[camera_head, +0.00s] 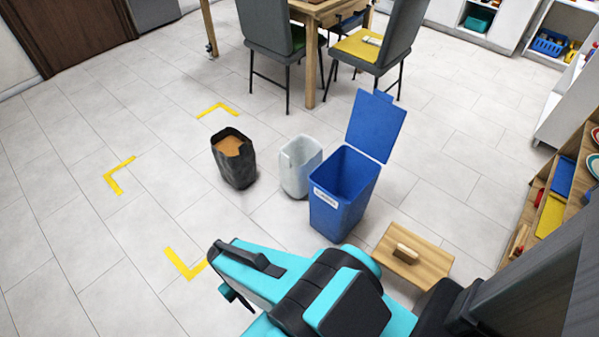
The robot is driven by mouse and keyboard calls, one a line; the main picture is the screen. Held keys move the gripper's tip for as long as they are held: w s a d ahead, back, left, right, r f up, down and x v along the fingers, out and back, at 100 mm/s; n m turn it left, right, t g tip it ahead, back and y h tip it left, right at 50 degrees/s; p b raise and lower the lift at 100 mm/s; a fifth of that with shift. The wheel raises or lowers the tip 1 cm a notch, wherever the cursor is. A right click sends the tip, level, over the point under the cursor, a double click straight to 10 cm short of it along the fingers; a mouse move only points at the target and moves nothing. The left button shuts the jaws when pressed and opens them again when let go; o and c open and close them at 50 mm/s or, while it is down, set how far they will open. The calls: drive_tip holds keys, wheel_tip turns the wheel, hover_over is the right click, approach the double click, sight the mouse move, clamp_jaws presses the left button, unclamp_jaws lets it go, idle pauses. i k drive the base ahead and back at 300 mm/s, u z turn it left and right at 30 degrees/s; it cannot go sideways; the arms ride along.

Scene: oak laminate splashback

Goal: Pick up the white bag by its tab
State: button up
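The white bag (300,170) stands upright on the tiled floor, between a black bag and a blue bin. Its top looks open, and its tab cannot be made out clearly. My teal and black arm reaches in from the bottom edge. What looks like part of my gripper (236,296) shows small and dark below the arm's left end, in front of the white bag and apart from it. The fingers are mostly hidden by the arm, so their opening cannot be seen. Nothing held is visible.
The blue bin (338,215), lid raised, stands close right of the white bag. A black bag (236,170) with brown contents stands left. A wooden lid with a handle (412,258) lies at right. Yellow corner marks (119,173) frame clear floor at left. Chairs and a table stand behind.

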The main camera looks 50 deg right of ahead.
sight(298, 158)
drive_tip(key=u, duration=0.05)
drive_tip(key=i, duration=0.9)
drive_tip(key=z, duration=0.05)
